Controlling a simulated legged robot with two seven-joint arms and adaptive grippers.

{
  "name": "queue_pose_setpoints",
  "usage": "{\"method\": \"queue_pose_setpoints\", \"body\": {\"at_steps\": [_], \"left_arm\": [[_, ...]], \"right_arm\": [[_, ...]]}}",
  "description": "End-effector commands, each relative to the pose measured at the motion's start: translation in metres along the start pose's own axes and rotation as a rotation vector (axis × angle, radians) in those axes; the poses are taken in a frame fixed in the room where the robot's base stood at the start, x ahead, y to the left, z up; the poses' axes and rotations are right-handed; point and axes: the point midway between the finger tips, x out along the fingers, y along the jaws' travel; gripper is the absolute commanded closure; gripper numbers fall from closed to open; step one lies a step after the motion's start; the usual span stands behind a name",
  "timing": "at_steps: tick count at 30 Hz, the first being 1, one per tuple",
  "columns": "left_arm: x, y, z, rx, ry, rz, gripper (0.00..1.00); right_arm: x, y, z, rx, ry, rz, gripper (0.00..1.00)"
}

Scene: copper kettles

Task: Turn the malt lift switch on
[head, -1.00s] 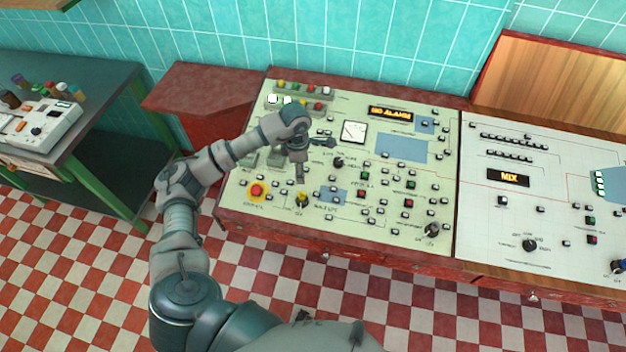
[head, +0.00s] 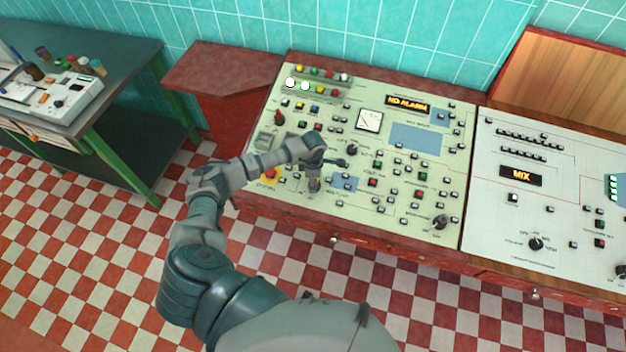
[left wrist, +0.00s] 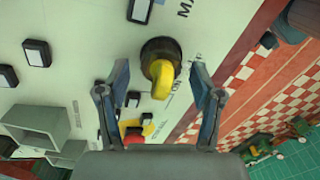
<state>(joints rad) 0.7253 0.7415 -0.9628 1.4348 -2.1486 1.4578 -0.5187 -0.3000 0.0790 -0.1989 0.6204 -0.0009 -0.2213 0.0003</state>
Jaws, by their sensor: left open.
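The switch is a yellow rotary knob on a round black base (left wrist: 161,72), mounted on the pale control panel (head: 452,185). In the left wrist view a printed label beside it starts with "MA"; the rest is hard to read. My left gripper (left wrist: 160,92) is open, with one finger on either side of the knob in that view. I cannot tell whether a finger touches it. In the head view my left gripper (head: 322,168) hangs low over the panel's front part and largely hides the knob. My right gripper is not in view.
A red button on a yellow plate (head: 270,174) lies left of the gripper, partly behind my arm. Several small push buttons and a black knob (head: 440,221) surround the area. A lit "NO ALARM" display (head: 407,104) is farther back. A second panel (head: 560,175) stands to the right.

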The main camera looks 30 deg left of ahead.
Motion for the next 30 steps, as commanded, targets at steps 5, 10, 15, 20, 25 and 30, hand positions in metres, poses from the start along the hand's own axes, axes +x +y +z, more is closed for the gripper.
{"method": "queue_pose_setpoints", "body": {"at_steps": [5, 10, 15, 20, 25, 30], "left_arm": [[0.0058, 0.0000, -0.0001, 0.000, 0.000, 0.001, 0.34], [0.0054, -0.0002, 0.0002, 0.000, 0.000, 0.001, 0.34], [0.0052, -0.0001, 0.0002, 0.000, 0.000, 0.001, 0.74], [0.0051, 0.0004, 0.0001, 0.000, 0.000, 0.001, 0.94], [0.0052, 0.0009, -0.0001, 0.005, -0.001, 0.002, 0.94], [0.0053, 0.0016, 0.0001, 0.032, -0.001, 0.003, 0.94]], "right_arm": [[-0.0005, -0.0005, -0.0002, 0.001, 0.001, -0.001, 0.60], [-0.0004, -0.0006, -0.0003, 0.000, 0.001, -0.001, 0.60], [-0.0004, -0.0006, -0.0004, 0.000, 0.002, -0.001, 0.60], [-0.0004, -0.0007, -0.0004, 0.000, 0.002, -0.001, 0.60], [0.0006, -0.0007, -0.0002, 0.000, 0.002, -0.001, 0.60], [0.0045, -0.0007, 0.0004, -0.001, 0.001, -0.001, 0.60]]}}
